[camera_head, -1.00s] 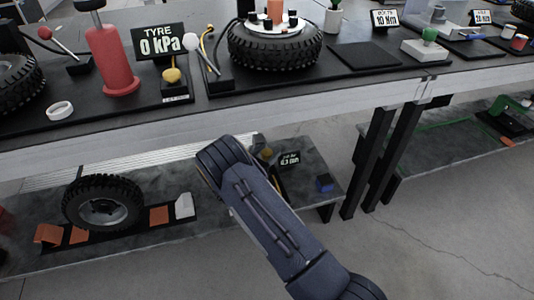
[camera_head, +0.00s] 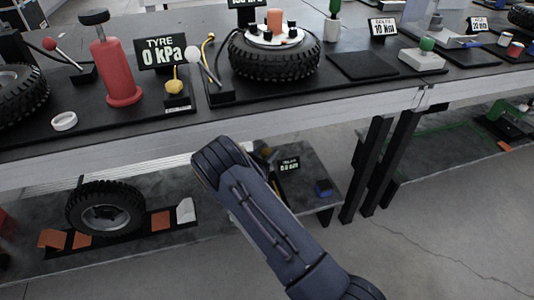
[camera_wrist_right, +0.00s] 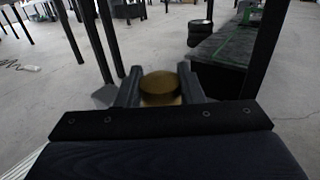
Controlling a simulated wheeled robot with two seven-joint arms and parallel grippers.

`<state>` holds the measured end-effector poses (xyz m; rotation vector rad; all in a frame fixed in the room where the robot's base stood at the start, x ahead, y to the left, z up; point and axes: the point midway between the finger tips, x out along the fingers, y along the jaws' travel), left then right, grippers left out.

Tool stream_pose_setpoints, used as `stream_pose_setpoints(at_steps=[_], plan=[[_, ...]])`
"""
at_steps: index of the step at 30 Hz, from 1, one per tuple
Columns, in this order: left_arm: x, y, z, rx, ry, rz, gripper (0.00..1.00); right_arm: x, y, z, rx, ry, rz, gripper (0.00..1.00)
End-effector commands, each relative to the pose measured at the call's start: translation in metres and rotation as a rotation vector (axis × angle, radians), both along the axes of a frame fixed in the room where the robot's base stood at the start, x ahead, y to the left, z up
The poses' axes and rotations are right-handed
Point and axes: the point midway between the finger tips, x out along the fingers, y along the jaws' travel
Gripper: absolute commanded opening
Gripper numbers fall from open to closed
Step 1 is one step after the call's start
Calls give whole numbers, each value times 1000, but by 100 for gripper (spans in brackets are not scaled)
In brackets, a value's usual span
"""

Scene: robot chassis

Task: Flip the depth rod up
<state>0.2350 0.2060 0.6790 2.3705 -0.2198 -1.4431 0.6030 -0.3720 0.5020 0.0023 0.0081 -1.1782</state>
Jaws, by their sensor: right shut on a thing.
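My right arm crosses the middle of the head view, and its wrist hides most of the right gripper at the lower shelf. In the right wrist view my right gripper (camera_wrist_right: 160,92) is shut on a round brass-coloured piece (camera_wrist_right: 160,80), which sits between the two fingers. I cannot tell whether this piece is the depth rod or a part joined to it. In the head view a small dark golden piece (camera_head: 266,152) shows just beyond my wrist, beside a small black readout (camera_head: 289,165) on the lower shelf. No rod shows clearly. My left gripper is not in view.
The upper bench carries a red cylinder (camera_head: 118,72), a tyre readout (camera_head: 160,53) and a tyre (camera_head: 274,60). Its front edge (camera_head: 230,126) overhangs the shelf. Black legs (camera_head: 377,165) stand to the right.

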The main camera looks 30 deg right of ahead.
Motion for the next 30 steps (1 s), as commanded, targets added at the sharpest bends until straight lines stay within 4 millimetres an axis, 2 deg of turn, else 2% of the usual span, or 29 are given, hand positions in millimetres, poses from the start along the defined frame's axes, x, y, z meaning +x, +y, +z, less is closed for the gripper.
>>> stream_pose_setpoints(at_steps=[1, 2, 7, 17, 30], plan=[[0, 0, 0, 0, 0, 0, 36, 1, 0, 4, -9, -7, -1, 0], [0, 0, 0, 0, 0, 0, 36, 1, 0, 4, -9, -7, -1, 35], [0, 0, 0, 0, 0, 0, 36, 1, 0, 3, -7, -6, -1, 56], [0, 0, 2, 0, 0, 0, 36, -1, 4, 3, -6, -4, 1, 56], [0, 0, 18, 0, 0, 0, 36, -26, 65, 4, -8, -5, 2, 56]])
